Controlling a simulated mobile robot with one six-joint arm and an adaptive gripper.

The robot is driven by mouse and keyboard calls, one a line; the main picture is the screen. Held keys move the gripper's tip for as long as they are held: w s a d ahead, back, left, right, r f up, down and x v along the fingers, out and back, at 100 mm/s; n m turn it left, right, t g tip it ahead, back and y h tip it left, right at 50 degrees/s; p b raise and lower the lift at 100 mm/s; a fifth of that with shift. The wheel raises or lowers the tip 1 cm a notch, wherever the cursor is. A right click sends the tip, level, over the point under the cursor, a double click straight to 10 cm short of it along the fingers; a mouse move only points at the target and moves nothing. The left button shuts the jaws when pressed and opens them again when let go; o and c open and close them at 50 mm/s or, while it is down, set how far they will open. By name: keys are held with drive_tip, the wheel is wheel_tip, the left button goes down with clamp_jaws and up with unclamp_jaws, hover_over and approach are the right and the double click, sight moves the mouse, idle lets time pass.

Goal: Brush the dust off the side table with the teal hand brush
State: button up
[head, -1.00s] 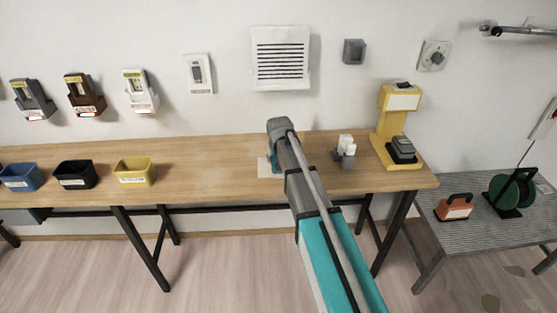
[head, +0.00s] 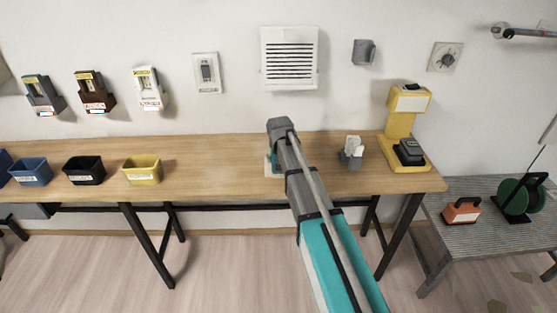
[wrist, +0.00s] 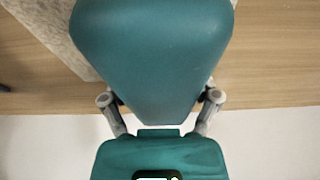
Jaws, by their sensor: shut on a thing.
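The teal hand brush (wrist: 150,50) fills the upper middle of the wrist view. My gripper (wrist: 160,98) is shut on it, with one grey finger on each side. The brush is over or near the wooden bench; contact cannot be told, and its bristles are hidden. In the head view my arm covers most of the gripper, and only a little teal (head: 274,157) shows beside its end. A low grey table (head: 450,238), probably the side table, stands at the right, apart from the gripper. I cannot make out dust on it.
The wooden bench (head: 225,160) carries blue, black and yellow bins (head: 142,168), a grey holder with white pieces (head: 352,152) and a yellow stand (head: 403,130). An orange box (head: 461,211) and a green reel (head: 515,198) occupy the grey table's back. Its front is clear.

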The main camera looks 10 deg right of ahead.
sight(261, 165)
drive_tip(key=shift+a, duration=0.5)
drive_tip(key=shift+w+a, duration=0.1)
drive_tip(key=shift+a, duration=1.05)
drive_tip(key=shift+w+a, duration=0.1)
drive_tip(key=shift+a, duration=0.5)
drive_tip(key=shift+a, duration=1.2)
